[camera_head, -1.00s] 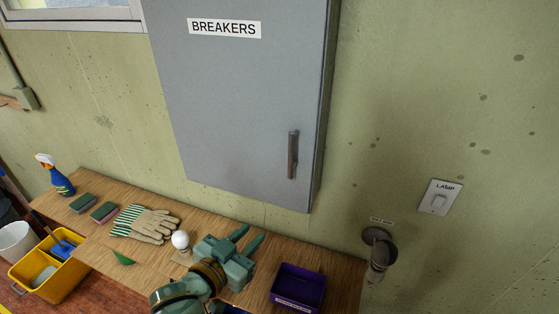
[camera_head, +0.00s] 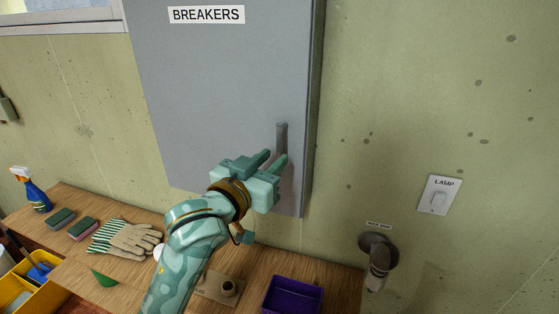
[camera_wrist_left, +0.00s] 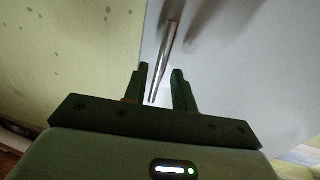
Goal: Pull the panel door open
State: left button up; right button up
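The panel door is the grey front of the cabinet (camera_head: 215,90) labelled BREAKERS; it looks shut. Its upright metal handle (camera_head: 282,134) is near the lower right edge. My left gripper (camera_head: 272,161) is at the lower part of the handle, fingers pointing at the door. In the left wrist view the handle (camera_wrist_left: 167,52) runs down into the gap between the two spread fingers (camera_wrist_left: 160,72). Space shows beside the handle there, so the fingers are open. Contact cannot be told. My right gripper is in neither view.
Below the cabinet is a wooden bench (camera_head: 255,268) with gloves (camera_head: 135,239), sponges (camera_head: 60,218), a spray bottle (camera_head: 31,190) and a purple bin (camera_head: 291,295). A lamp switch (camera_head: 439,196) and a round wall fitting (camera_head: 378,250) are at right. The wall between is clear.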

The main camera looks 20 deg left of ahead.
aim_at(278, 154)
pick_arm(q)
jog(key=shift+x, duration=1.85)
jog(key=shift+c, duration=0.4)
grip_shut()
